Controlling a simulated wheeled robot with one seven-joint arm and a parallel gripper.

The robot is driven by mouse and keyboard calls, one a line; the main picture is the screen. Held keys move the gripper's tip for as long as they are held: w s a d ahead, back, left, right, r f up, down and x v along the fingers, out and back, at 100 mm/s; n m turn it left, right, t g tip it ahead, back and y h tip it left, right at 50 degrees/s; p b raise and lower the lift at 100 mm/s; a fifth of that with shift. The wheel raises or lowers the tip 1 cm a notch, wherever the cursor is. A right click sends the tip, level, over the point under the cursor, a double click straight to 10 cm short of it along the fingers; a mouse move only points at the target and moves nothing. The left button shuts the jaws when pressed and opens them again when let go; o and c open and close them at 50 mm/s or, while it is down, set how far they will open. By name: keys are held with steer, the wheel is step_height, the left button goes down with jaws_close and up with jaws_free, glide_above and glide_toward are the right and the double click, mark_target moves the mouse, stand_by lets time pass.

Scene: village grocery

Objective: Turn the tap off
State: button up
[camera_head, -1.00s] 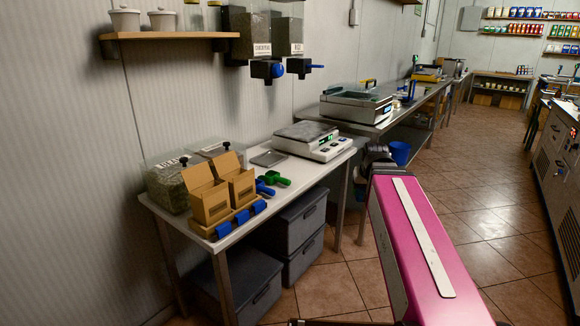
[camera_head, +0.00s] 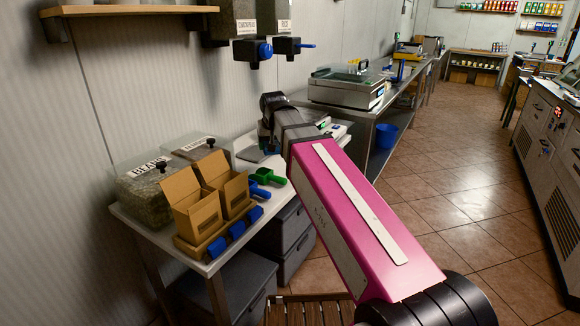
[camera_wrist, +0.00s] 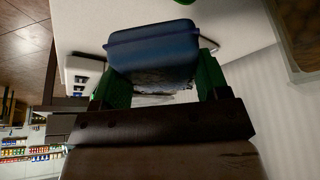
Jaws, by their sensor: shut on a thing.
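My gripper (camera_wrist: 155,85) is shut on a blue tub-like thing (camera_wrist: 150,48), held between its two green finger pads in the wrist view. In the head view, my gripper end (camera_head: 266,132) is small and dark over the table, near the scale. Two wall dispensers, labelled chickpeas and rice, hang above and behind my arm. The chickpea dispenser has a round blue knob (camera_head: 265,51); the rice dispenser has a blue lever (camera_head: 306,45). Both are apart from my gripper. No sink tap is in view, and whether a dispenser is open cannot be told.
The white table (camera_head: 135,222) holds clear bins, brown boxes (camera_head: 192,203), blue and green scoops (camera_head: 272,176), and a scale partly hidden by my arm. A steel counter (camera_head: 350,108) stands behind, with a blue bucket (camera_head: 385,135) below. The tiled floor on the right is clear.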

steer(key=shift+w+a, duration=0.15)
steer(key=shift+a, duration=0.1)
steer(key=w+d+f, duration=0.4)
steer(key=w+d, duration=0.1)
steer(key=w+d+f, duration=0.2)
steer(key=w, duration=0.1)
steer(key=shift+w+d+f, duration=0.15)
steer(key=shift+d+f, duration=0.1)
steer(key=shift+f, duration=2.15)
steer(key=shift+f, duration=0.1)
steer(key=o, duration=0.8)
steer(key=shift+o, duration=0.2)
